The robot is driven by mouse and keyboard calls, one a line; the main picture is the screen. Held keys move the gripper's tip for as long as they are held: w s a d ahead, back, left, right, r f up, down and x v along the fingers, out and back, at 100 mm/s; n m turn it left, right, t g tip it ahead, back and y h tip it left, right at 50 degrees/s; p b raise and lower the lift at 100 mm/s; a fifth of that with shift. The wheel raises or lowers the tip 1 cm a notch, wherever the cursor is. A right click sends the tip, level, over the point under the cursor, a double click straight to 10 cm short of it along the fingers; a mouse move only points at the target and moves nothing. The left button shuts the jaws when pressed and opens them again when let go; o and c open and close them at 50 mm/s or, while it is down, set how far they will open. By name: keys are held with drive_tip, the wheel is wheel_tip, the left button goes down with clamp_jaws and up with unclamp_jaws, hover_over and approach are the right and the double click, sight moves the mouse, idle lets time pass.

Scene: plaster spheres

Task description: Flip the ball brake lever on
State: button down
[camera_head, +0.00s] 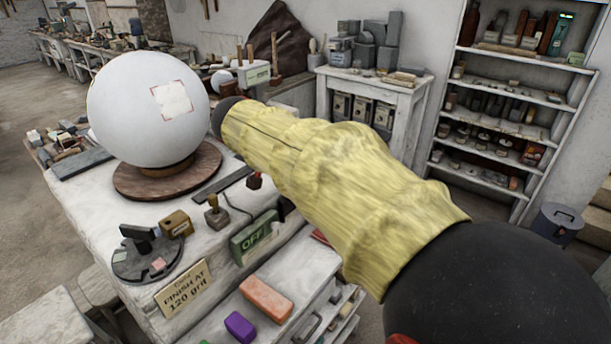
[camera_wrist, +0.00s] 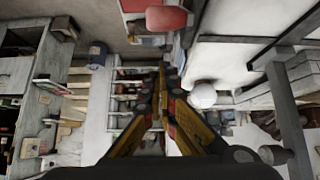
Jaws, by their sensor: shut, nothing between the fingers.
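A large white plaster ball (camera_head: 148,108) with a pale square patch rests on a round wooden base (camera_head: 168,180) on the workbench. A green box marked OFF (camera_head: 254,238) is set at the bench's front edge, with a pale part at its right. I cannot tell which is the ball brake lever. My yellow-sleeved arm crosses the head view above the bench, right of the ball. My gripper (camera_wrist: 167,88) shows in the wrist view, shut and empty, pointing away from these controls.
A round dark device (camera_head: 147,255), a small tan box (camera_head: 177,224) and a FINISH AT 120 GRIT sign (camera_head: 184,288) are at the bench's near left. Orange (camera_head: 266,299) and purple (camera_head: 239,327) blocks lie at the front. Shelves (camera_head: 515,110) stand at the right.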

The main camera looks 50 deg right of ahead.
drive_tip(key=a+r+p, duration=0.1)
drive_tip(key=a+r, duration=0.3)
drive_tip(key=a, duration=0.4)
drive_tip(key=shift+s+a+r+p, duration=0.15)
drive_tip(key=shift+s+a+p, duration=0.05)
drive_tip(key=shift+s+p, duration=0.25)
drive_tip(key=s+a+f+n+t+y, duration=0.15)
drive_tip(key=a+f+n+y, duration=0.25)
drive_tip(key=a+f+n, duration=0.6)
drive_tip(key=s+a+f+n+t+y, duration=0.2)
drive_tip(key=s+a+n, duration=0.4)
drive_tip(key=s+a, duration=0.4)
drive_tip(key=a+t+y, duration=0.1)
drive_tip(key=y, duration=0.1)
drive_tip(key=shift+s+a+f+n+y, duration=0.2)
drive_tip(key=shift+s+a+n+y, duration=0.1)
drive_tip(key=shift+a+y, duration=0.1)
